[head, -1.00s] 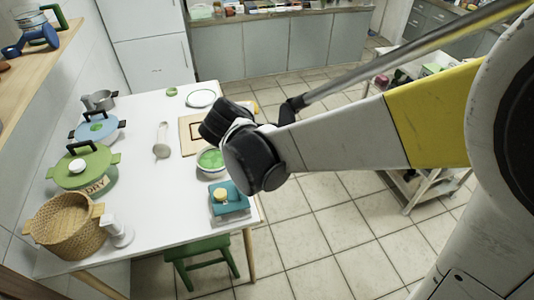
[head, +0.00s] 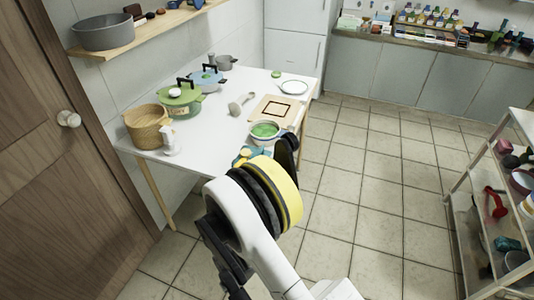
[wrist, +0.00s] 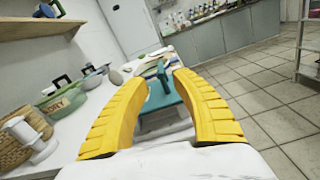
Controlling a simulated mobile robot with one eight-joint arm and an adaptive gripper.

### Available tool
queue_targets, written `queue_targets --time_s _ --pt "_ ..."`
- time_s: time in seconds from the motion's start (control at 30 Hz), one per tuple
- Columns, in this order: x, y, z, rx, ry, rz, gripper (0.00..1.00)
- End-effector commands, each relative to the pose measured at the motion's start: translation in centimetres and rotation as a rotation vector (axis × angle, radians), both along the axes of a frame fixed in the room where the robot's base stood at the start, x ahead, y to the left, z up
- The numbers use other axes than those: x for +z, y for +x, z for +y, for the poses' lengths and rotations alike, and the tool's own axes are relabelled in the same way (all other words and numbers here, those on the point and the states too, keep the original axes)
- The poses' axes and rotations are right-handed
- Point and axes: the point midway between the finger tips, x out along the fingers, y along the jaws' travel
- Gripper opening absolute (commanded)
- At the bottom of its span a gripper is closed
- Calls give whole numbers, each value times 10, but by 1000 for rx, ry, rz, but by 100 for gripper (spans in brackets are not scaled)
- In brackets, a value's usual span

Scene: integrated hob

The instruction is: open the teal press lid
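The teal press (wrist: 163,97) stands at the near edge of the white table in the wrist view, with a raised teal part on its top. My gripper (wrist: 160,79) is open, its two yellow fingers reaching toward the press, one on each side of it in the picture. I cannot tell whether either finger touches it. In the head view only a bit of teal (head: 259,154) shows beside the yellow of my gripper (head: 243,156); my arm hides the rest. Whether the lid is shut cannot be made out.
On the white table (head: 215,122) are a green-filled bowl (head: 265,130), a board (head: 278,108), a ladle (head: 240,103), a green pot (head: 180,100), a wicker basket (head: 146,128) and a white dispenser (head: 169,141). A shelf rack (head: 480,215) stands right. The floor between is clear.

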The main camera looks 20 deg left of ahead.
Motion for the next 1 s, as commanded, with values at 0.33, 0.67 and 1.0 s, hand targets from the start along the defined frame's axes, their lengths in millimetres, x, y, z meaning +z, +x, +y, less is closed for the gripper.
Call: queue_targets --time_s 0.33,0.67,1.0 --pt "-3 69 -8 -5 3 2 32" --pt "0 95 -9 -3 3 2 32" --pt "0 95 -9 -3 4 2 0"
